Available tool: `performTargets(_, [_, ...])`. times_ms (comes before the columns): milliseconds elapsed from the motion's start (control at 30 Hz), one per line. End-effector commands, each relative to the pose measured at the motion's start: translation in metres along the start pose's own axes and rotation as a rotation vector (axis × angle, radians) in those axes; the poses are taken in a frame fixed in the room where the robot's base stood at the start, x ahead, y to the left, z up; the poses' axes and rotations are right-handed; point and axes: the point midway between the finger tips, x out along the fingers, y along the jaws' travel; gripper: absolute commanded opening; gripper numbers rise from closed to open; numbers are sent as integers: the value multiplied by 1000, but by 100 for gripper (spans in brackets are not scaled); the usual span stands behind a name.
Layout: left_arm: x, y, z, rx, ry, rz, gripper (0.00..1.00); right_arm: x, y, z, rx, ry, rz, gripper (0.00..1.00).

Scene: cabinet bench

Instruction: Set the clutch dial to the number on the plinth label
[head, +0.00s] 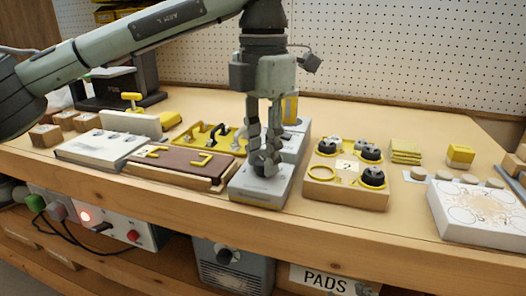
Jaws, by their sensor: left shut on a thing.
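My left gripper (267,165) reaches down from above onto a grey-white plinth (259,193) near the front of the bench. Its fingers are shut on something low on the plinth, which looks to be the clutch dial. The fingers hide most of the dial, so its setting cannot be read. Faint marks on the plinth are too small to read. A yellow upright part (290,107) stands behind the gripper, partly hidden by it. My right gripper is not in view.
Right of the plinth is a wooden block (346,193) with black knobs, a yellow ring and a card reading 2. A brown board (180,167) with yellow pieces lies close on the left. A white patterned block (478,217) stands at the right. Pegboard closes off the back.

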Motion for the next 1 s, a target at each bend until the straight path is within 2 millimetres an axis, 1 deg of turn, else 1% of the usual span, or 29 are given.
performTargets(100, [-2, 1, 0, -2, -4, 2, 0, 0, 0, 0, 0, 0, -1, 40])
performTargets(133, [-2, 1, 0, -2, -5, 2, 29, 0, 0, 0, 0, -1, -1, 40])
performTargets(200, [-2, 1, 0, -1, -4, 2, 38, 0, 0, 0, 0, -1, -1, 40])
performTargets(300, [-1, 1, 0, 0, -3, 1, 48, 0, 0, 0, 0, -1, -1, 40])
performTargets(567, [-1, 0, 0, 1, -2, 1, 48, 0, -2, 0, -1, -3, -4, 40])
performTargets(667, [-7, 0, 0, 1, -2, 1, 48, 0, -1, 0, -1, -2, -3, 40])
performTargets(767, [-21, 0, 1, 1, -4, 1, 48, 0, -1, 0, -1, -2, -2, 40])
performTargets(1000, [-72, 0, 1, 0, -5, 2, 48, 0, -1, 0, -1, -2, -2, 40])
